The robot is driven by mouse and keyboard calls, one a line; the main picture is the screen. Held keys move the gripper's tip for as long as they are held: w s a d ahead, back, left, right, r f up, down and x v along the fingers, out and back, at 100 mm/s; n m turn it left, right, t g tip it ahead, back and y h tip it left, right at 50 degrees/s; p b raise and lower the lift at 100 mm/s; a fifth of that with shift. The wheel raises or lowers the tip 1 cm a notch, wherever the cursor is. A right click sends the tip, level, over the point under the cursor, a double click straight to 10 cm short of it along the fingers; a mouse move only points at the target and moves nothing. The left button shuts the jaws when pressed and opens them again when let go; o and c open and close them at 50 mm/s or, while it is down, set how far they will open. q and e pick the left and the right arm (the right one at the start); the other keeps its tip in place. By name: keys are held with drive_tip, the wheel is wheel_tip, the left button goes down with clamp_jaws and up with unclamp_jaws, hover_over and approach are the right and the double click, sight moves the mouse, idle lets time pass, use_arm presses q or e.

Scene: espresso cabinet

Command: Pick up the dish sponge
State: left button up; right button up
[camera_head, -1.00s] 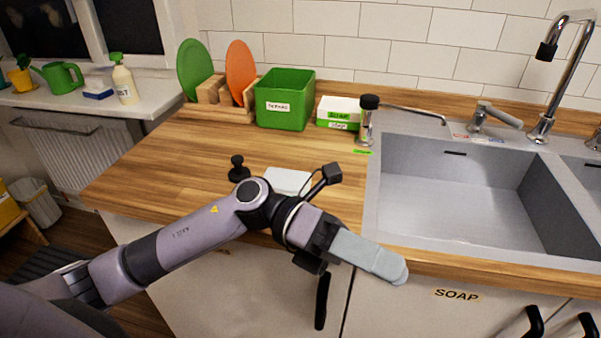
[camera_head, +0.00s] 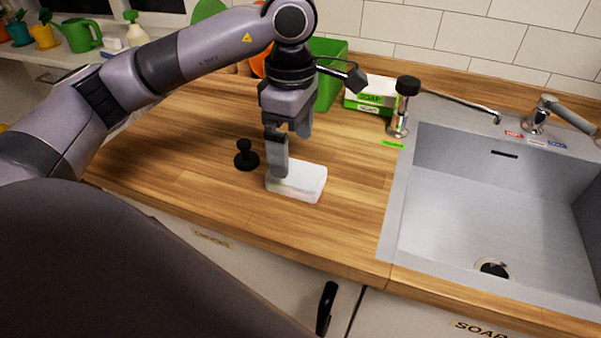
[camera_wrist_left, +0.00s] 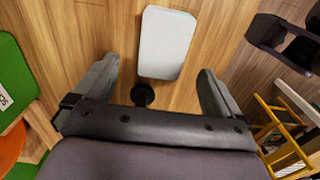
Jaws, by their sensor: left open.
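A white rounded block, which looks like the dish sponge (camera_head: 304,182), lies flat on the wooden counter left of the sink. It also shows in the left wrist view (camera_wrist_left: 166,42). My left gripper (camera_head: 290,153) points down over the counter at the block's left end, open and empty. In the head view, its near finger covers part of the block. In the left wrist view, the block appears between the lines of the two spread fingers, a little beyond their middle. I cannot tell whether a finger touches it. My right gripper is not in view.
A black tamper-like knob (camera_head: 246,157) stands just left of the block. A green box (camera_head: 328,85) and a soap box (camera_head: 371,97) stand behind, beside a metal dispenser (camera_head: 403,108). The sink (camera_head: 490,200) is right. Bare counter lies in front of the block.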

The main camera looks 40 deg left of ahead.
sight(296, 172)
use_arm(q)
drive_tip(key=f, duration=0.5)
drive_tip(key=shift+d+f+p, duration=0.3)
drive_tip(key=shift+d+p, duration=0.05)
drive_tip(key=shift+d, duration=0.05)
drive_tip(key=c, duration=1.1)
